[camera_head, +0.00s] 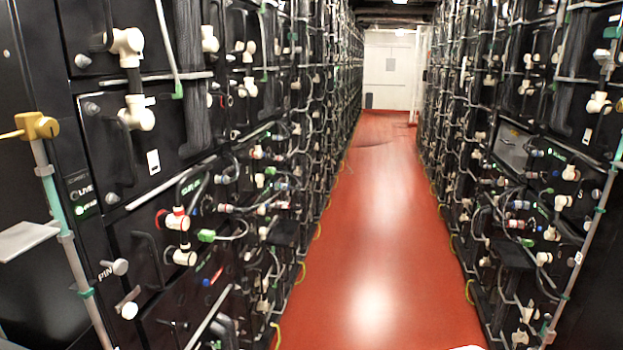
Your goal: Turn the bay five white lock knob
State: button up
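Several white knobs and fittings show on the battery racks. On the near left rack, a white knob (120,267) sticks out beside a "PIN" marking, and another white knob (128,308) sits just below it. Larger white connectors (127,45) are higher on the same rack. I cannot read a bay five label, so I cannot tell which knob belongs to that bay. My gripper is not in view.
The left rack (135,235) and right rack (575,190) line a narrow aisle with a clear red floor (375,230). Cables and handles stick out from both. A yellow fitting (37,126) tops a pole at left. A white door (388,75) closes the far end.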

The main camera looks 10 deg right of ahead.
aim_at(587, 225)
jog(key=i+l+u, duration=0.5)
jog(key=l, duration=0.3)
jog(key=i+l+u, duration=0.2)
jog(key=i+l, duration=0.3)
jog(key=l, duration=0.2)
jog(key=i+l, duration=0.2)
jog(key=l, duration=0.15)
jog(key=i+l, duration=0.15)
jog(key=l, duration=0.15)
jog(key=i+l, duration=0.15)
jog(key=l, duration=0.2)
jog(key=i+l+u, duration=0.1)
jog(key=l, duration=0.25)
jog(key=i, duration=0.1)
